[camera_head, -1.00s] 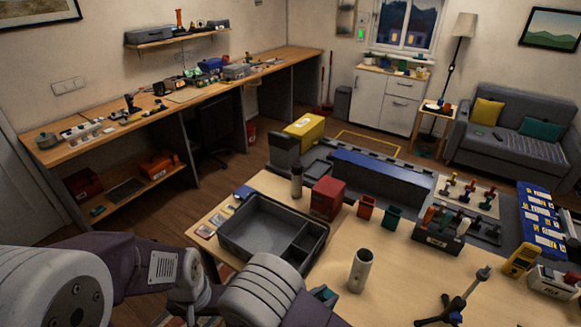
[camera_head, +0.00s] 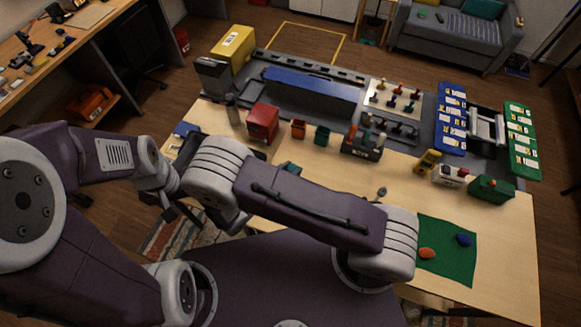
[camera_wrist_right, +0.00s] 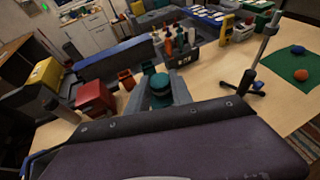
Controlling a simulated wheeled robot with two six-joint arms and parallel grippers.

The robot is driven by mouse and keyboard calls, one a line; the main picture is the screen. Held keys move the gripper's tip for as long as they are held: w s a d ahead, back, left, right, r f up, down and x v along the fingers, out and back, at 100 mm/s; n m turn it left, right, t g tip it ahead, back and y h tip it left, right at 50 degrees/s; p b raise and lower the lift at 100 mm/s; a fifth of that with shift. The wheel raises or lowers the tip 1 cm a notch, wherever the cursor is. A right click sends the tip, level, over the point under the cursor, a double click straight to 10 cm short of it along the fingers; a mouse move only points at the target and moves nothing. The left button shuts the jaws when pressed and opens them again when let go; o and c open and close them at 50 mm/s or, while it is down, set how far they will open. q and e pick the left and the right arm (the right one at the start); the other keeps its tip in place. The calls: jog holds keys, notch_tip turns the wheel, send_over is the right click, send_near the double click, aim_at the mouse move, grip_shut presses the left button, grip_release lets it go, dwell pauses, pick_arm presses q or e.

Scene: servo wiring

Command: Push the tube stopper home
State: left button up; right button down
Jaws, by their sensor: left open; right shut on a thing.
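In the right wrist view, my right gripper (camera_wrist_right: 161,95) is shut on the teal, round-topped stopper (camera_wrist_right: 160,82), with a grey finger on each side. In the head view only a small teal bit (camera_head: 290,168) shows past my right forearm. The pale tube is not visible now; my right arm covers its part of the table, so I cannot tell whether the stopper touches it. My left gripper (camera_head: 172,208) is at the left, mostly hidden around my arm links, open, near the table's left edge.
A red box (camera_head: 263,121), an orange bin (camera_head: 298,129) and a green bin (camera_head: 322,134) stand behind. A stand (camera_wrist_right: 264,50) rises to the right of the right gripper. A green mat (camera_head: 447,262) with orange and blue pieces lies at the right.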

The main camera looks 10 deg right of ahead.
jog(key=shift+w+d+f, duration=0.15)
jog(key=shift+d+f, duration=0.05)
jog(key=shift+d, duration=0.05)
jog(key=shift+w+d+f+b, duration=0.1)
jog(key=shift+d+f+b, duration=0.05)
jog(key=shift+f+b, duration=0.6)
jog(key=f+b, duration=0.3)
jog(key=shift+a+f, duration=0.25)
jog(key=shift+f, duration=0.05)
jog(key=shift+f+b, duration=0.3)
jog(key=shift+b, duration=0.15)
jog(key=shift+d, duration=0.15)
jog(key=shift+f+b, duration=1.35)
dwell(0.4)
